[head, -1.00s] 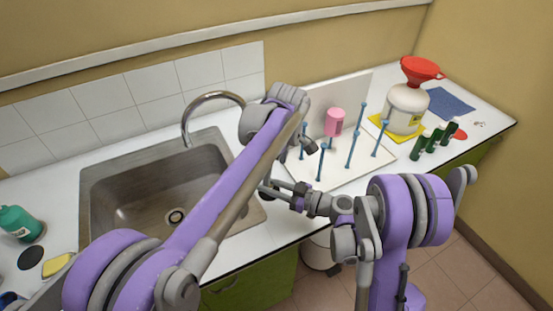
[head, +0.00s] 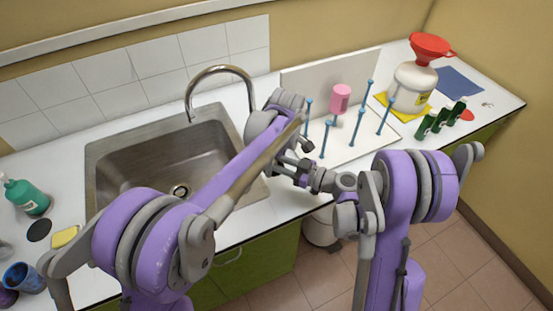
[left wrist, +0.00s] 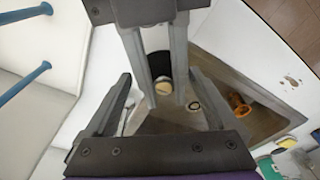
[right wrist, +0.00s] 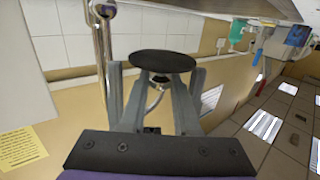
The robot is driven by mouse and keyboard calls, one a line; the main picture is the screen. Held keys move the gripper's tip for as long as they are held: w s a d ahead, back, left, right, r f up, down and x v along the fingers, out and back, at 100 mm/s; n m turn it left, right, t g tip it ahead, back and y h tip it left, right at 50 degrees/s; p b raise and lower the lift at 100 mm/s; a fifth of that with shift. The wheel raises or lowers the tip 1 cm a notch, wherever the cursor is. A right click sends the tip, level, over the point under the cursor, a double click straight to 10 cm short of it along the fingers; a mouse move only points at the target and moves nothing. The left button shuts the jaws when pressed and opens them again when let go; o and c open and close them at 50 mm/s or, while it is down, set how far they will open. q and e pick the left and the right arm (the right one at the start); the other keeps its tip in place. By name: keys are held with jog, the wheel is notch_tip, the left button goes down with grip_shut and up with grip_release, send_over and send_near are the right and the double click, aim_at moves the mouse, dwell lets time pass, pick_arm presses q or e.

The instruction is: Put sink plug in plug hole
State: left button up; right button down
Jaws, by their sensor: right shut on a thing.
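The black disc-shaped sink plug (right wrist: 162,61) is held between the fingers of my right gripper (right wrist: 150,92). In the left wrist view, a black piece with a pale yellow round part (left wrist: 163,88) shows between the right gripper's fingers. In the head view, my right gripper (head: 285,171) is by the sink's right front corner, and the plug cannot be made out there. My left gripper (left wrist: 160,100) is open and faces the right one, with nothing between its fingertips. The plug hole (head: 180,190) is in the bottom of the steel sink (head: 110,165), partly beside my left arm.
A curved tap (head: 190,95) stands behind the sink. A drying rack with blue pegs (head: 353,127) and a pink cup (head: 341,98) is on the right. A green bottle (head: 26,198), a flat black disc (head: 39,230) and a yellow sponge (head: 65,237) lie left.

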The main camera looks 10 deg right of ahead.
pick_arm(q)
jog(key=c, duration=0.7)
pick_arm(e)
jog(key=shift+s+a, duration=0.1)
jog(key=shift+s, duration=0.05)
pick_arm(q)
jog(key=shift+c, duration=0.9)
pick_arm(e)
jog(key=c, duration=1.1)
grip_release()
pick_arm(q)
jog(key=shift+w+d, duration=0.1)
pick_arm(e)
jog(key=o, duration=0.5)
pick_arm(q)
grip_shut()
pick_arm(e)
jog(key=shift+o, duration=0.2)
jog(key=v, duration=1)
jog(key=shift+d, duration=0.4)
jog(key=s+d+r+m+g+h, duration=0.1)
jog(key=s+d+m+h, duration=0.1)
jog(key=s+m+h, duration=0.3)
jog(key=s+d+r+m+g+h, duration=0.1)
jog(key=s+d+m+g+h, duration=0.1)
jog(key=s+m+h, duration=0.4)
jog(key=shift+s+h, duration=1.8)
jog(key=shift+s, duration=0.7)
